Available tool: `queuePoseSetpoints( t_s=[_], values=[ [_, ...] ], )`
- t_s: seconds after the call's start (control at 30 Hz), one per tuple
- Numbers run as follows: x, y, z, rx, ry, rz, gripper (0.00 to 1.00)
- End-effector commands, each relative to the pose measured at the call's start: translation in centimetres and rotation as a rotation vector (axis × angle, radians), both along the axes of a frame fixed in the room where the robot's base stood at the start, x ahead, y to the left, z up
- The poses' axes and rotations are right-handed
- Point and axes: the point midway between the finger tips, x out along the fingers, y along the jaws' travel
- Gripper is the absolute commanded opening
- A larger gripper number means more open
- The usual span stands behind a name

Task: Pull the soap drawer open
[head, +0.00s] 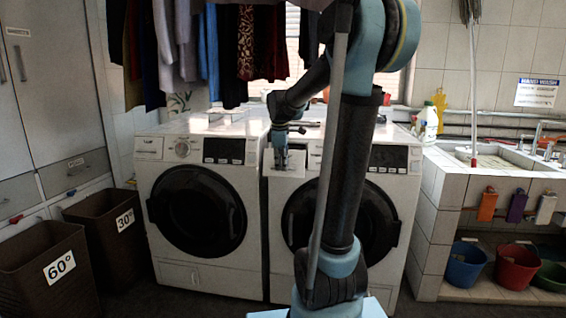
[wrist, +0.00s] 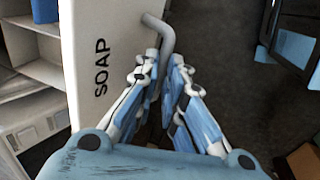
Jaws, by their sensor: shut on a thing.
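The soap drawer's white front (wrist: 100,60), marked SOAP, fills the upper left of the wrist view, with a bent grey handle (wrist: 161,30) on it. My gripper (wrist: 164,68) is shut on that handle, with one finger on each side. White compartments (wrist: 28,75) show behind the front, so the drawer appears to stand out from its machine. In the head view the drawer front (head: 292,164) is on the upper left of the right washing machine (head: 396,158), with my gripper (head: 280,164) at it. My arm hides part of that machine.
A second washing machine (head: 203,207) stands to the left. Brown baskets (head: 35,260) are at the far left. Clothes hang above the machines. A tiled sink (head: 475,160) with buckets below is at the right.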

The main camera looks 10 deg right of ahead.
Motion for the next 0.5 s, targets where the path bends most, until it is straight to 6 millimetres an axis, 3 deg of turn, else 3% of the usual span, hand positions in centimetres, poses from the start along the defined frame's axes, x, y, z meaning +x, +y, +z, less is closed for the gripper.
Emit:
queuePoseSetpoints(
  t_s=[0.2, 0.5],
  values=[
    [-2.8, 1.0, 0.1, 0.001, 0.0, 0.001, 0.0],
    [-4.0, 1.4, 0.1, 0.001, 0.0, 0.0, 0.0]
  ],
)
